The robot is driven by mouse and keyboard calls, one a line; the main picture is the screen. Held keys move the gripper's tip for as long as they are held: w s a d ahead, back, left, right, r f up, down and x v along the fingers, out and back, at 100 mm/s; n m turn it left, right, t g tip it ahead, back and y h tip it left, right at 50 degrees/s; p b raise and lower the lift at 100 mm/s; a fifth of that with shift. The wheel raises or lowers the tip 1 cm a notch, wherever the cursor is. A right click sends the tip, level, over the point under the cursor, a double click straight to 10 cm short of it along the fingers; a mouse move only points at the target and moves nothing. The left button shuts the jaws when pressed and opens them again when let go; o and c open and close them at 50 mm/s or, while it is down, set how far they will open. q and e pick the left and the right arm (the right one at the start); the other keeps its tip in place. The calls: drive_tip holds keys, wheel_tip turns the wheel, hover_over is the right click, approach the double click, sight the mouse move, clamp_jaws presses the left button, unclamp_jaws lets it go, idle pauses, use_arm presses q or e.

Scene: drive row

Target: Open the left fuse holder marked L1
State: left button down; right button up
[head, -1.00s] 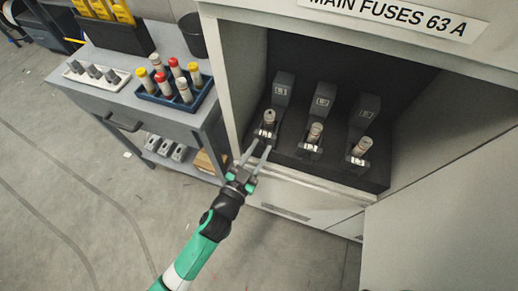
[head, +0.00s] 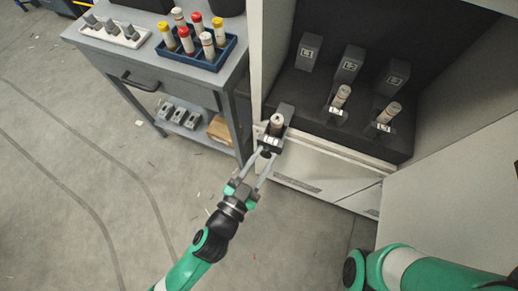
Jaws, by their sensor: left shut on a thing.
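The L1 fuse holder (head: 286,109) is the leftmost of three in the open cabinet. Its dark drawer with an upright pale fuse (head: 277,121) stands drawn out towards me, past the front edge of the black base. Its L1 label block (head: 309,53) stays behind on the base. My left gripper (head: 264,160) is shut on the front of this drawer, at its small handle; the exact contact is small in view. My right arm shows at the lower right, but its gripper is out of frame.
The L2 holder (head: 337,110) and L3 holder (head: 383,126) sit pushed in, each with a fuse. A grey cart (head: 190,84) on the left bears a blue fuse tray (head: 205,64) and a white tray (head: 107,36). The cabinet door (head: 455,200) stands at right.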

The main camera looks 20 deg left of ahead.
use_arm(q)
drive_tip(key=shift+w, duration=0.15)
drive_tip(key=c, duration=0.8)
unclamp_jaws()
drive_tip(key=shift+d, duration=0.1)
drive_tip(key=shift+c, duration=0.2)
drive_tip(key=s+a+b, duration=0.2)
drive_tip(key=s, duration=0.9)
drive_tip(key=shift+s+a+b, duration=0.2)
drive_tip(key=shift+s+b, duration=0.05)
drive_tip(key=shift+b, duration=0.05)
